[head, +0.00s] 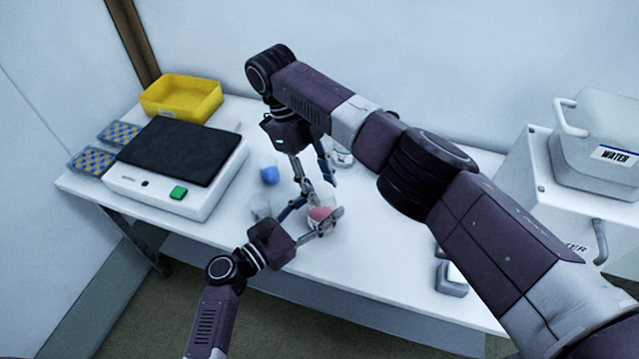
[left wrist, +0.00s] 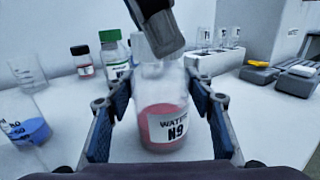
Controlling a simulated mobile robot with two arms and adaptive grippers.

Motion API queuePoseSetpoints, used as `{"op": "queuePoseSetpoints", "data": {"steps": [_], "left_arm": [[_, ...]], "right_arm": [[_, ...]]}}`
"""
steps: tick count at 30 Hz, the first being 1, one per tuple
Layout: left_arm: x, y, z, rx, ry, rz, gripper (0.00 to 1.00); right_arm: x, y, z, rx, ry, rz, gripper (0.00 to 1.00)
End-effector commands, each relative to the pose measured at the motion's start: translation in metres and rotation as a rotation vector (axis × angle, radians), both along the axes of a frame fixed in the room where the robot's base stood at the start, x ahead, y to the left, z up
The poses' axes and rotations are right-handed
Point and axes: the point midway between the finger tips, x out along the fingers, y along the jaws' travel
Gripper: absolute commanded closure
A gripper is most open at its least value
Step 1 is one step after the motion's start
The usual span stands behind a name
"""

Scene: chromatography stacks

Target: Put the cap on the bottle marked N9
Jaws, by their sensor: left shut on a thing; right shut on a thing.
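The bottle marked N9 (left wrist: 165,118) is clear, holds pink-red liquid and stands upright in the left wrist view. It also shows in the head view (head: 320,214). My left gripper (head: 318,222) is shut on its body, with one blue-padded finger on each side. My right gripper (head: 308,190) reaches down from above to the bottle's top; its dark finger (left wrist: 160,28) shows in the left wrist view. A small whitish piece (left wrist: 142,47), perhaps the cap, shows beside that finger at the bottle's neck. The finger hides most of it, so I cannot tell whether it is seated.
A blue-liquid beaker (head: 269,175) and an empty glass (head: 261,207) stand left of the bottle. A scale (head: 165,198) and yellow bin (head: 181,97) are farther left.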

Motion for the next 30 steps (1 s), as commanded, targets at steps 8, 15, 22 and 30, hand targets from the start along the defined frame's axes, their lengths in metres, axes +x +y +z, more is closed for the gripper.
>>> {"op": "queuePoseSetpoints", "data": {"steps": [8,15,22,30], "left_arm": [[-0.001,-0.001,0.0,-0.001,0.001,-0.003,1.0],[-0.001,-0.001,0.0,-0.001,0.001,-0.002,1.0],[-0.001,0.0,0.0,0.0,0.001,-0.001,1.0],[0.0,0.0,0.0,0.0,0.001,0.0,1.0]], "right_arm": [[0.0,0.0,0.0,0.001,-0.002,0.004,0.5],[0.0,0.0,0.0,0.0,-0.002,0.005,0.46],[0.007,0.01,-0.001,0.077,0.002,0.073,0.49],[0.036,0.043,0.008,0.365,-0.02,0.451,0.49]]}}
